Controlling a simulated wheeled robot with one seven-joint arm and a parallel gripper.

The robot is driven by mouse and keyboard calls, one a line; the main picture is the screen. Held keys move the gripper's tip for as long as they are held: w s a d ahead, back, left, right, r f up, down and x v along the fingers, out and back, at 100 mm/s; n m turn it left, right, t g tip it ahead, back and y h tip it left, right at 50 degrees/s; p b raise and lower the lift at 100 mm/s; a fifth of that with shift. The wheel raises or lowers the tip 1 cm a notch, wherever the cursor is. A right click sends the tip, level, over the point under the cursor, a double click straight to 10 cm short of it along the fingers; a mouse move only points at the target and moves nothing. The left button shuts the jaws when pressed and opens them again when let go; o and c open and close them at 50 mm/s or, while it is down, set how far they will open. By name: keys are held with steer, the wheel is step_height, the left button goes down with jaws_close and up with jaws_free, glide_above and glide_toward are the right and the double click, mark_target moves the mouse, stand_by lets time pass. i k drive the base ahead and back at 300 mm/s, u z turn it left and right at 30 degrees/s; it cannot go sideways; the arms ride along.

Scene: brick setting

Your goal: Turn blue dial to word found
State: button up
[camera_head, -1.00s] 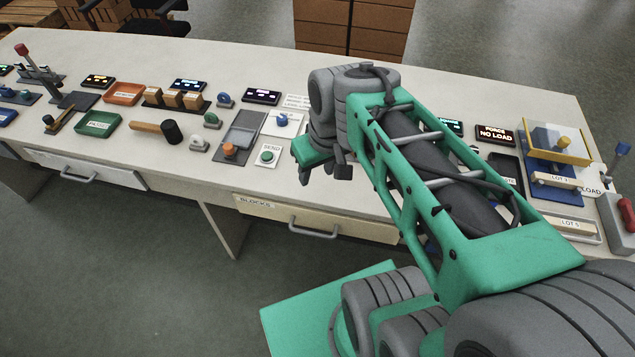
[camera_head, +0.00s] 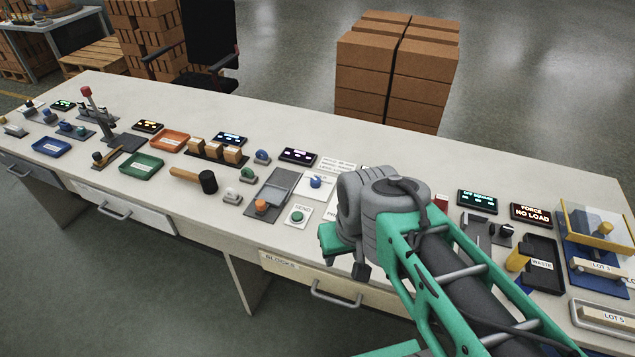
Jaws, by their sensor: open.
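A blue dial (camera_head: 316,181) stands on a white plate near the middle of the bench. The plate's right part is hidden behind my arm, and any words around the dial are too small to read. A second blue knob (camera_head: 262,157) sits further left on a grey base. My gripper (camera_head: 346,268) is at the near side of the bench, right of and nearer than the dial, apart from it. It points down and looks empty; its fingers are partly hidden by its green body.
A white card (camera_head: 336,165) with small print lies behind the dial. A green SEND button (camera_head: 297,216) and an orange knob (camera_head: 261,206) are at its left front. A black-headed mallet (camera_head: 207,181) lies further left. A glazed yellow frame (camera_head: 597,225) stands at the right end.

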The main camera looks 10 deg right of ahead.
mark_target(315, 181)
steer(key=z, duration=0.05)
steer(key=k, duration=0.6)
steer(key=u, duration=0.9)
steer(key=i, duration=1.1)
steer(key=z, duration=0.25)
